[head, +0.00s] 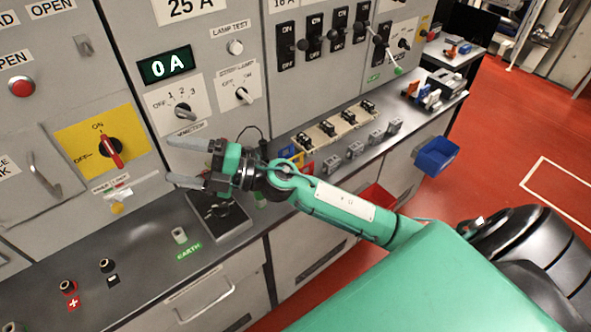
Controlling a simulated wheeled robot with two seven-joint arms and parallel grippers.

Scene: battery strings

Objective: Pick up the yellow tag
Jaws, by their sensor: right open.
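A small yellow tag (117,208) shows on the grey panel front, low down, just above the back of the counter. It is below the yellow switch plate (75,140) with the red rotary handle. How it is held there is too small to tell. My right gripper (170,163) reaches in from the right with its two grey fingers apart, pointing left. Nothing is between the fingers. In the picture it is above and to the right of the tag, apart from it. My left gripper is not in view.
The dark counter (60,260) runs along the panel. A black box (218,214) sits on it below my right gripper. Rotary knobs (184,112) project from the panel near the gripper.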

